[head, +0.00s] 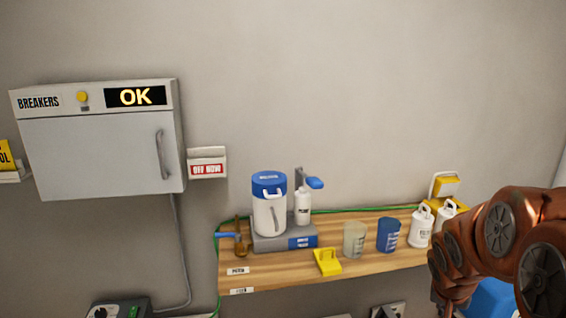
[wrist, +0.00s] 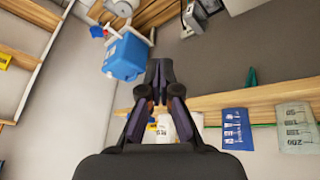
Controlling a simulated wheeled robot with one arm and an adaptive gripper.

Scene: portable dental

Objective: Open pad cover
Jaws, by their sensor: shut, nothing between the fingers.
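I cannot tell for sure which thing is the pad cover. A small white box with a red-lettered label (head: 207,163) is on the wall beside the breaker cabinet. A yellow item with a white frame (head: 445,187) stands at the right end of the shelf. My gripper (wrist: 160,72) is shut and empty in the wrist view, with its fingertips together and apart from the things around it. In the head view my arm fills the lower right, and the fingertips cannot be made out there.
The wooden shelf (head: 345,239) holds a blue-lidded canister (head: 268,210), a pump bottle (head: 303,207), a yellow block (head: 327,262), a clear cup (head: 354,240), a blue cup (head: 388,235) and white bottles (head: 420,228). The breaker cabinet (head: 100,155) is shut. A blue container (wrist: 127,57) shows in the wrist view.

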